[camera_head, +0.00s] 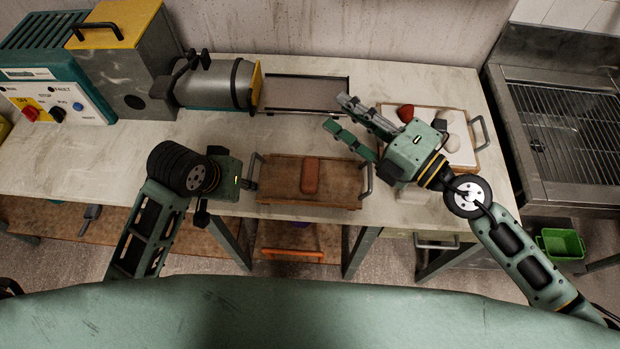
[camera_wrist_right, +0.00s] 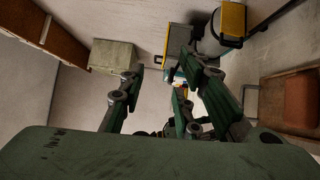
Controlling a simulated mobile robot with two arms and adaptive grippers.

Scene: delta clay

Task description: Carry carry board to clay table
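A wooden carry board (camera_head: 280,183) with a metal handle at each end lies near the front edge of the pale table (camera_head: 90,165). A reddish-brown block (camera_head: 310,176) rests on it. My left gripper (camera_head: 246,184) is at the board's left handle (camera_head: 254,172); whether its fingers are closed around the handle is too small to tell. My right gripper (camera_head: 351,120) is open and empty, above the table behind the board's right handle (camera_head: 367,180). The right wrist view shows its fingers (camera_wrist_right: 160,95) apart, with the board (camera_wrist_right: 273,98) and block (camera_wrist_right: 302,102) at the right.
Right of the board, a white-surfaced tray (camera_head: 466,158) with a handle holds a red lump and pale lumps, partly hidden by my right arm. A machine with a cylinder (camera_head: 212,84) stands at the back left, beside a flat bed (camera_head: 305,92). A grated metal unit (camera_head: 565,120) stands right.

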